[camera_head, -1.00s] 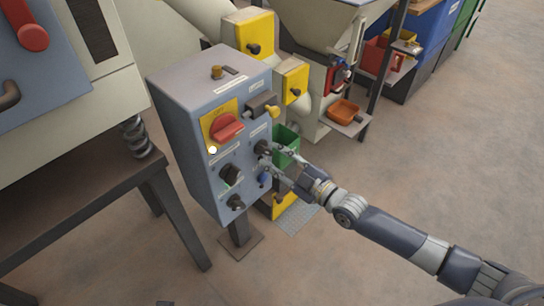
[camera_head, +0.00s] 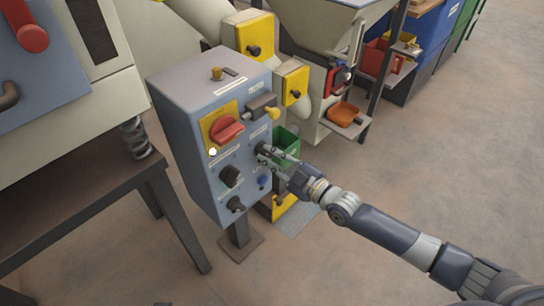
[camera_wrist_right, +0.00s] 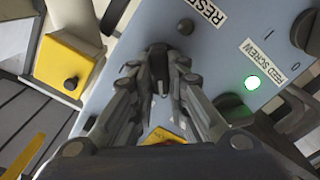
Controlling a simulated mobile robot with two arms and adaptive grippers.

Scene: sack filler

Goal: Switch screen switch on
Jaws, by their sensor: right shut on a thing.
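A grey-blue control box (camera_head: 185,130) stands on a post, with several knobs on its front. My right gripper (camera_head: 264,150) is at the upper right black knob on this front. In the right wrist view its fingers (camera_wrist_right: 160,82) are shut on a black knob (camera_wrist_right: 158,58). The fingers partly cover the knob, and I cannot read its label or which way it points. Another black knob (camera_head: 231,174) is to the lower left, with a further one (camera_head: 236,204) below it. My left gripper is not in view.
A large red switch (camera_head: 227,130) on a yellow plate is above the held knob. A lit green lamp (camera_wrist_right: 252,83) is by the "FEED SCREW" label. A green bin (camera_head: 288,143) is behind the box.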

